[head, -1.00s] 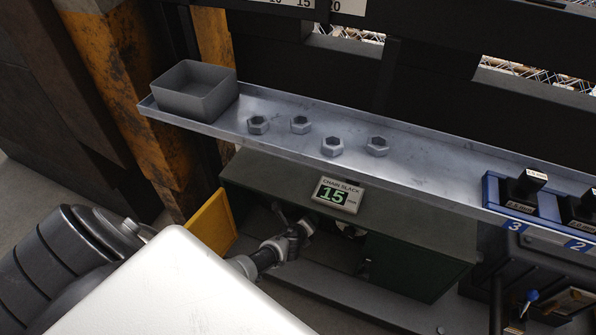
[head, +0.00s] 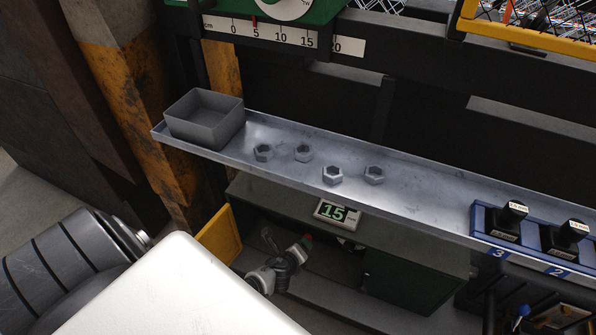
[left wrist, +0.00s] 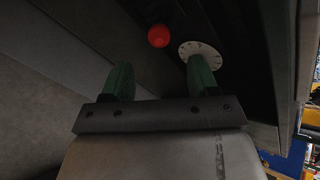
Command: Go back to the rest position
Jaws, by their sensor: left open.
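My left gripper (head: 287,240) is low in the head view, below the metal shelf and in front of the green cabinet. In the left wrist view the left gripper (left wrist: 160,66) shows two green fingers spread apart with nothing between them. Beyond the fingers are a round red knob (left wrist: 158,36) and a pale round dial (left wrist: 200,50), both apart from the fingers as far as I can tell. My right gripper is in neither view.
The metal shelf (head: 420,203) holds a grey bin (head: 206,122), several hex nuts (head: 332,175) and a blue rack (head: 478,222) with black-handled pieces. A display reading 15 (head: 337,214) sits below the shelf. A yellow panel (head: 219,236) stands left of the gripper.

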